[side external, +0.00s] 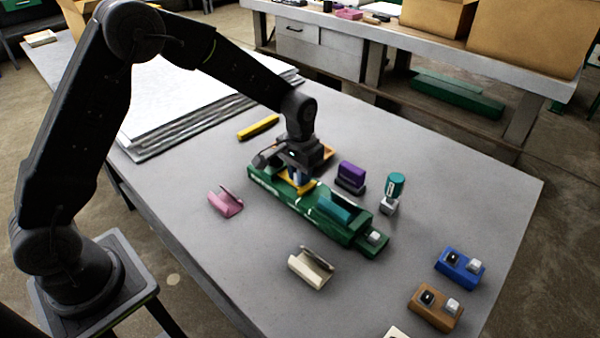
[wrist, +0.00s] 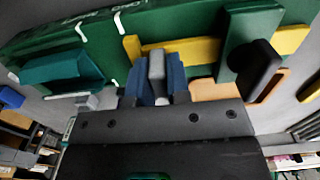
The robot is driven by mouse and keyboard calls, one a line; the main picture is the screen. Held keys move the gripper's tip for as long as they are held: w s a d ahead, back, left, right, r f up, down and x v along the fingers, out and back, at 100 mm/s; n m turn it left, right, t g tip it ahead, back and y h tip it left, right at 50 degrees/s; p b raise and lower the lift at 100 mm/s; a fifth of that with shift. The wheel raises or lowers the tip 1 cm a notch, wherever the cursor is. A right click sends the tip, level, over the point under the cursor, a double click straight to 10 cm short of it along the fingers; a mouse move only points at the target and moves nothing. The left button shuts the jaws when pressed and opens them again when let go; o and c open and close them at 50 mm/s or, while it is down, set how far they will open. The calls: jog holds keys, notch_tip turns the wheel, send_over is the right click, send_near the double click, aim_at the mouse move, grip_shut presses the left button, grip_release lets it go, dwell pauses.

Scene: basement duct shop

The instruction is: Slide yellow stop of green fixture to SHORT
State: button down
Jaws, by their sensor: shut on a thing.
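The green fixture (side external: 275,192) lies lengthwise on the grey table, with white marks on its top. Its yellow stop (side external: 307,187) crosses it near the far left part, and the yellow bar also shows in the wrist view (wrist: 200,50). My gripper (side external: 296,179) is down over the stop. In the wrist view its blue fingers (wrist: 158,75) are shut on a grey upright tab (wrist: 157,64) at the yellow bar. A teal block (side external: 335,209) sits on the fixture towards its near right end, apart from the stop. The labels are too small to read.
A purple block (side external: 351,175) and a teal-topped piece (side external: 396,184) stand right of the fixture. Pink (side external: 226,202) and cream (side external: 311,267) holders lie in front. Blue (side external: 459,268) and brown (side external: 435,307) switch boxes sit near right. A yellow bar (side external: 258,127) lies behind.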

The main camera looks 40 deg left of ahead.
aim_at(314, 194)
jog(key=shift+d, duration=2.25)
jog(key=c, duration=1.1)
grip_release()
notch_tip(314, 194, up, 14)
jog(key=shift+f, duration=0.1)
